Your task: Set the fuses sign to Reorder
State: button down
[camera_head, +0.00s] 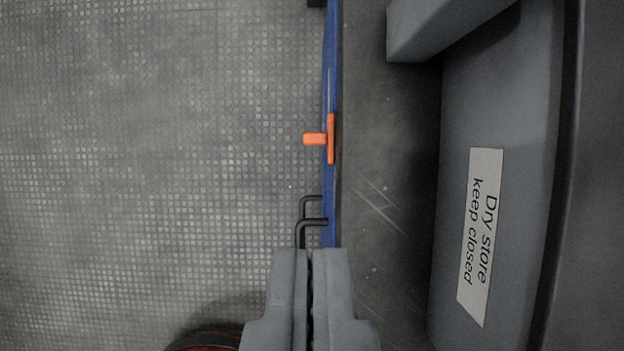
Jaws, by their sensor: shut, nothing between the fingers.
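My gripper (310,252) is at the bottom centre with its grey fingers shut and nothing held. An orange tab (317,139) sticks out to the left from a blue edge strip (331,60), ahead of the fingertips and apart from them. I cannot tell whether this tab belongs to the fuses sign. No sign face reading fuses or Reorder can be read from this angle. A black bent handle (302,225) stands out from the blue strip just beyond the fingertips, and its near end is close to them.
A grey surface (385,150) lies right of the blue strip. Further right is a grey box with a label (480,235) reading "Dry store keep closed". A grey block (440,25) juts in at the top. The textured floor (150,150) on the left looks clear.

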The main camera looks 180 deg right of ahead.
aim_at(319, 139)
jog(key=x, duration=1.9)
jog(key=shift+f, duration=0.1)
jog(key=s, duration=0.5)
jog(key=shift+s+d+f, duration=0.1)
jog(key=shift+s, duration=0.05)
